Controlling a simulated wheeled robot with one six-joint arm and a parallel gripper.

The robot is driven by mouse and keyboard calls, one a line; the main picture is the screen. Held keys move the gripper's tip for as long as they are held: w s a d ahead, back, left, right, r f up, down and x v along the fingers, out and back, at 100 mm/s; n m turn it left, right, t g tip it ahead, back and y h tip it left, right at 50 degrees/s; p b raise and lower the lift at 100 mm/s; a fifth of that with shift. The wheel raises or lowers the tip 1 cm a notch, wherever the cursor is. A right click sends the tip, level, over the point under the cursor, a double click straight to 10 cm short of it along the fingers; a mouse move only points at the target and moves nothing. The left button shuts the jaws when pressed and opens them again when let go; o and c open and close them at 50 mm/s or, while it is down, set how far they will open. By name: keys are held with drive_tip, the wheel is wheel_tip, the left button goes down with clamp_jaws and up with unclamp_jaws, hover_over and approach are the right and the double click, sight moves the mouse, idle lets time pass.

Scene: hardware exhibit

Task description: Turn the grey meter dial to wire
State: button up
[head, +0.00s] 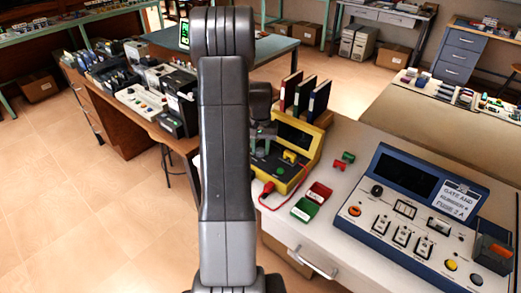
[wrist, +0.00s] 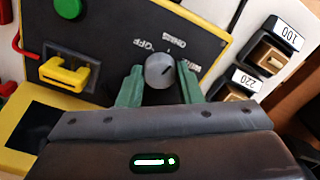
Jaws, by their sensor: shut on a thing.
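The yellow meter (head: 299,177) with a dark panel stands on the white bench, right of my arm. In the wrist view, its grey dial (wrist: 159,71) sits on the dark panel (wrist: 112,25), with small labels around it. One reads OFF; the others are too small to read surely. A dark mark shows on the right part of the dial's face. My gripper (wrist: 160,78) has its two green fingers on either side of the dial, shut on it.
A green button (wrist: 68,8) and a yellow clip-like part (wrist: 65,74) are on the meter's panel. Blocks labelled 100 (wrist: 272,48) and 220 (wrist: 236,84) stand beside it. Red (head: 318,193) and green (head: 305,209) blocks and a blue console (head: 408,207) are to the right.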

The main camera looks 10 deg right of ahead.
sight(261, 150)
drive_tip(key=m+b, duration=0.1)
drive_tip(key=m, duration=0.4)
drive_tip(key=shift+m, duration=0.4)
idle(0.4)
drive_tip(key=o, duration=1)
wheel_tip(261, 150, up, 14)
drive_tip(key=shift+f+b, duration=0.1)
drive_tip(key=shift+b, duration=0.2)
wheel_tip(261, 150, down, 14)
drive_tip(key=shift+r, duration=0.1)
